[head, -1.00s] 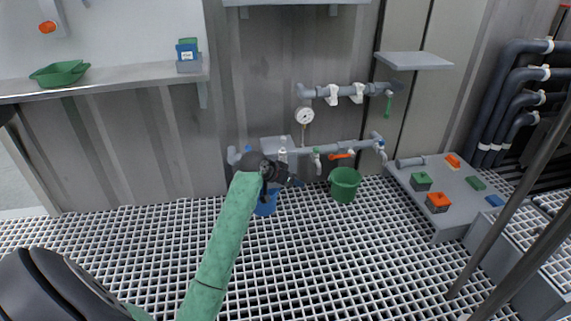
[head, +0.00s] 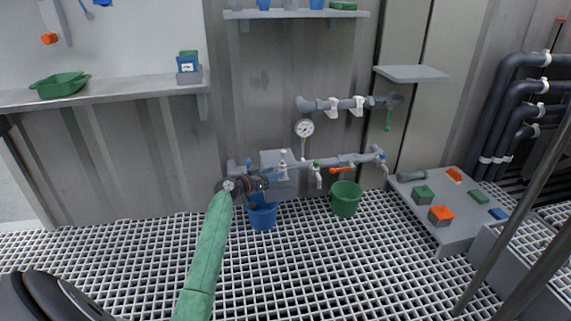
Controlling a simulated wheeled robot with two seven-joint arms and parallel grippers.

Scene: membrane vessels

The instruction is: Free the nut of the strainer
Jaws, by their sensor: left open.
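My left gripper (head: 265,181), on its green-sleeved arm, is open at the left part of the lower grey pipe (head: 328,161), with its fingers pointing right. It covers part of the pipework there. I cannot make out the strainer or its nut for certain; they may be hidden behind the gripper. I cannot tell whether the fingers touch anything. A blue bucket (head: 263,218) stands on the grating just below the gripper. My right gripper is not in view.
The lower pipe carries taps and an orange lever (head: 341,170). A gauge (head: 304,128) and an upper pipe (head: 347,104) are above. A green bucket (head: 345,200) stands right of the blue one. A grey bench (head: 463,225) holds several blocks. The grating in front is open.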

